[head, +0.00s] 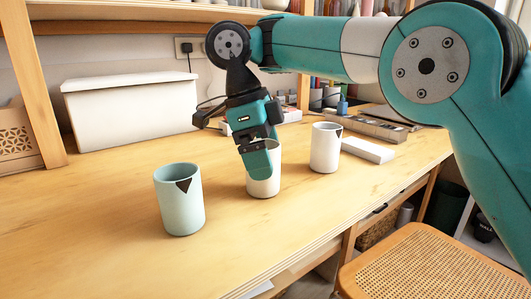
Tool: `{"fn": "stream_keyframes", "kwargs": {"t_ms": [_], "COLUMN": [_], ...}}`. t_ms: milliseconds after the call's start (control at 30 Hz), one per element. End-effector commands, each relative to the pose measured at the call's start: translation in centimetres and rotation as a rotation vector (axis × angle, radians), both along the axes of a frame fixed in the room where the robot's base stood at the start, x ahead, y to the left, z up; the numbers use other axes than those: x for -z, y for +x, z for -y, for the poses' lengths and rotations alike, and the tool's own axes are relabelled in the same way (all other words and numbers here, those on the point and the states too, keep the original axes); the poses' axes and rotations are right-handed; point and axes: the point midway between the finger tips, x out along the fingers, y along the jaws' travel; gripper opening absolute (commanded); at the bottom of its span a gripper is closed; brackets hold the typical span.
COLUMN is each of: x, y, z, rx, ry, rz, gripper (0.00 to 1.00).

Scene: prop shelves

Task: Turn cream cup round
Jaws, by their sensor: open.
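A cream cup (264,188) stands upright on the wooden table in the middle of the three cups. My gripper (258,163) points down at it from above and is open. One teal finger covers the near side and part of the rim of the cup. The other finger is hidden, so I cannot tell whether the jaws touch the cup. No dark mark shows on the visible part of this cup.
A pale mint cup (178,205) with a dark triangle stands at left. A whitish cup (325,150) with a dark triangle stands close at right, beside a white block (368,150). A white box (130,108) stands behind. The front table (290,235) is clear.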

Motion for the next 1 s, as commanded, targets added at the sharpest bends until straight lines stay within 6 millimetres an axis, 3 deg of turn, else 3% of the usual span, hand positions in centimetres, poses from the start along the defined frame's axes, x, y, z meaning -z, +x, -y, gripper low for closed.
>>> {"fn": "stream_keyframes", "kwargs": {"t_ms": [500, 1000], "x": [-9.1, -15.4], "y": [0.5, 0.9], "z": [-2.4, -4.4], "rx": [0.0, 0.001], "ry": [0.0, 0.0], "rz": [0.001, 0.0], "gripper": [0.95, 0.95]}}
